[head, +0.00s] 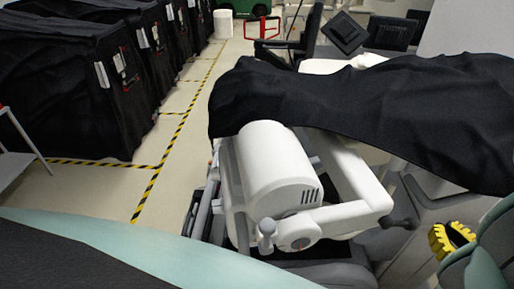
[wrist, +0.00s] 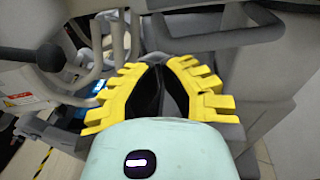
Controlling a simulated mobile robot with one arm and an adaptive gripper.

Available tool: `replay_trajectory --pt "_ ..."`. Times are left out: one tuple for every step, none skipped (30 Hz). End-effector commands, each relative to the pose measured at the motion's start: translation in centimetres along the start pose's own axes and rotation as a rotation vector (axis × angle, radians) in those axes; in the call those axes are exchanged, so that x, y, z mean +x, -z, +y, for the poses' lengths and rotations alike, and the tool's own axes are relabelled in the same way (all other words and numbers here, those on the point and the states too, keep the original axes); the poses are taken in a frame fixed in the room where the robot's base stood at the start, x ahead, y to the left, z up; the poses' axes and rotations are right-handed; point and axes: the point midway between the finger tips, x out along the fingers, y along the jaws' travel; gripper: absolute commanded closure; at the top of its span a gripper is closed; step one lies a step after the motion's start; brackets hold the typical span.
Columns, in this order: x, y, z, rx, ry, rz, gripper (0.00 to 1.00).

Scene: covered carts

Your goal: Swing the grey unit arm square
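The light grey unit (head: 270,165) stands partly under a black cover in the head view, with a fat cylindrical housing. A grey arm (head: 345,215) runs from a round pivot at the housing's front to the right, ending near a dark knob (head: 400,222). My gripper (head: 452,240), with yellow toothed fingers, is at the lower right, apart from the knob. In the wrist view my gripper (wrist: 164,68) has its dark inner pads together and nothing visible between them. A dark knob (wrist: 50,58) and grey bars lie beyond it to the left.
A black cover (head: 370,105) drapes over the unit's back and right side. Black-covered carts (head: 65,90) line the left. A floor aisle with yellow-black tape (head: 158,180) runs between. Dark panels (head: 345,33) and a red frame (head: 262,28) stand behind.

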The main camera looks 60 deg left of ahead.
Motion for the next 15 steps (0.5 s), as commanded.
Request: replay_trajectory --pt "-0.2 -0.4 0.6 0.016 -0.035 -0.031 1.0" --pt "-0.3 -0.8 1.0 0.024 -0.055 -0.048 1.0" --pt "-0.5 -1.2 1.4 0.032 -0.079 -0.065 1.0" --pt "-0.5 -1.4 1.7 0.038 -0.095 -0.076 1.0" --pt "-0.6 -1.6 1.9 0.041 -0.106 -0.084 1.0" --pt "-0.6 -1.8 2.1 0.044 -0.116 -0.091 1.0" --pt "-0.6 -2.0 2.2 0.046 -0.121 -0.095 1.0" --pt "-0.4 -2.1 2.3 0.047 -0.125 -0.097 1.0" --pt "-0.2 -2.2 2.4 0.048 -0.128 -0.099 1.0" --pt "0.1 -2.3 2.5 0.049 -0.13 -0.099 1.0" --pt "0.4 -2.4 2.5 0.05 -0.131 -0.1 1.0" --pt "0.9 -2.5 2.6 0.05 -0.133 -0.1 1.0" --pt "1.4 -2.6 2.7 0.05 -0.133 -0.098 1.0" --pt "1.9 -2.7 2.8 0.05 -0.133 -0.097 1.0" --pt "2.6 -2.9 2.8 0.049 -0.134 -0.098 1.0"
